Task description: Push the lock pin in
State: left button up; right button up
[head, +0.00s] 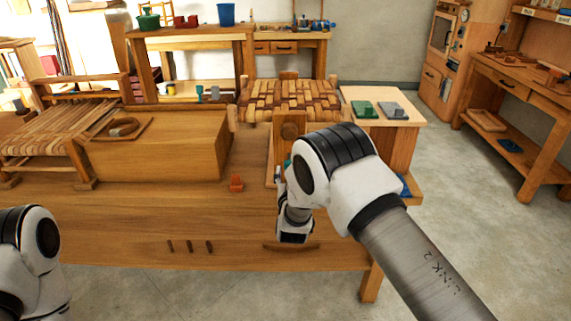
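No part can be picked out for certain as the lock pin. A wooden upright (291,118) with a round wooden knob (290,131) stands at the bench's back edge, before the woven bark seat (290,98). Three short dark pegs (189,246) lie apart in a row near the bench's front edge. A small orange-red piece (236,183) stands behind them. My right arm's wrist is low over the bench, in front of the upright. Its fingers are hidden or too small to make out. My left arm shows only at the lower left edge, its gripper out of view.
The wooden bench (130,218) carries a large box (160,150) at left. A thin curved strip (290,247) lies near its front edge, by my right wrist. A side table (382,95) holds green and grey blocks. Bare bench top lies between the box and pegs.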

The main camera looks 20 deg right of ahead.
jog(key=x, duration=0.3)
jog(key=a+x, duration=0.1)
jog(key=x, duration=0.1)
jog(key=shift+w, duration=0.15)
jog(key=shift+w+d, duration=0.35)
jog(key=shift+d, duration=0.05)
grip_shut()
jog(key=b, duration=0.1)
jog(key=w+b, duration=0.2)
jog(key=shift+w+d+f, duration=0.15)
jog(key=shift+d+f, duration=0.15)
jog(key=shift+w+r, duration=0.1)
jog(key=shift+r, duration=0.3)
jog(key=shift+c, duration=1.5)
grip_release()
jog(key=o, duration=0.3)
jog(key=shift+w, duration=0.15)
